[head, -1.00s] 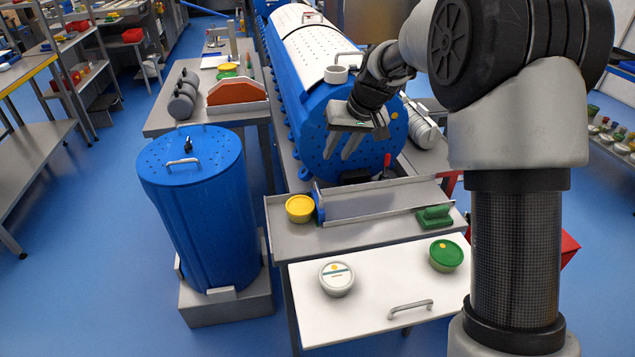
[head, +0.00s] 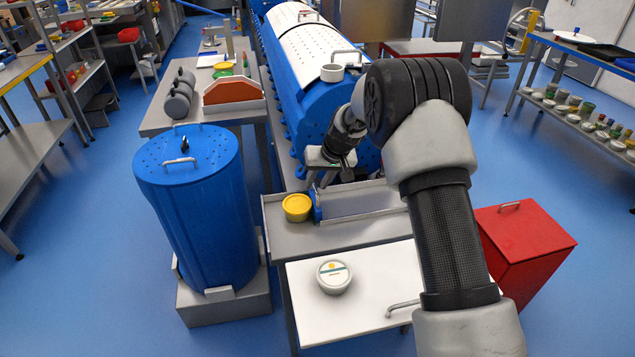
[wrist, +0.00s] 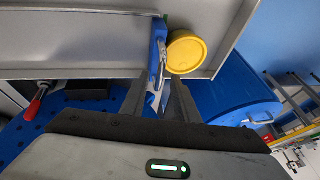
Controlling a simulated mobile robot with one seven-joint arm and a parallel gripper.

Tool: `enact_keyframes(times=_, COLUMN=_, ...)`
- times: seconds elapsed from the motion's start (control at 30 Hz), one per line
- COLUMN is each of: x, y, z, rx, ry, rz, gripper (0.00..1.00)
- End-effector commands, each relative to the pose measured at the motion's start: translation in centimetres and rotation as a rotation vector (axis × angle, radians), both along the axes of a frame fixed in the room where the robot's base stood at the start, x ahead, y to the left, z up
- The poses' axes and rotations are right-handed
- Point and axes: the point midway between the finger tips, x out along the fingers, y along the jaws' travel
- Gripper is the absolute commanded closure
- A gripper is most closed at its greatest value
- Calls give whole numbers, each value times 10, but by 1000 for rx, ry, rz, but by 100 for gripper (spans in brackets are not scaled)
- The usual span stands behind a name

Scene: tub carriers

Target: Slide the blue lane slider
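The blue lane slider (head: 317,205) is a small upright blue plate at the left end of the lane, close beside a yellow tub (head: 297,207). In the wrist view the slider (wrist: 158,42) shows a metal handle, and the yellow tub (wrist: 186,52) is just right of it. My gripper (head: 318,183) is just above and behind the slider. In the wrist view my gripper (wrist: 158,88) is open, its two fingers apart with the slider's handle in line with the gap. I cannot tell whether a finger touches the handle.
The grey lane tray (head: 362,214) has raised walls and runs right from the slider. A white-lidded tub (head: 333,277) stands on the white front panel (head: 375,285). A large blue drum (head: 200,220) stands at left, and a red bin (head: 525,245) at right.

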Motion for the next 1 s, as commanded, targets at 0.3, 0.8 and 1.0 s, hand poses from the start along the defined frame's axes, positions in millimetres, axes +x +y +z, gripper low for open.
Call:
enact_keyframes(times=0.3, x=1, y=0, z=-2, rx=0, ry=0, rz=-1, gripper=75)
enact_keyframes(times=0.8, x=1, y=-2, z=-2, rx=0, ry=0, rz=-1, gripper=100)
enact_keyframes(times=1.0, x=6, y=-16, z=-3, rx=0, ry=-1, rz=-5, gripper=100)
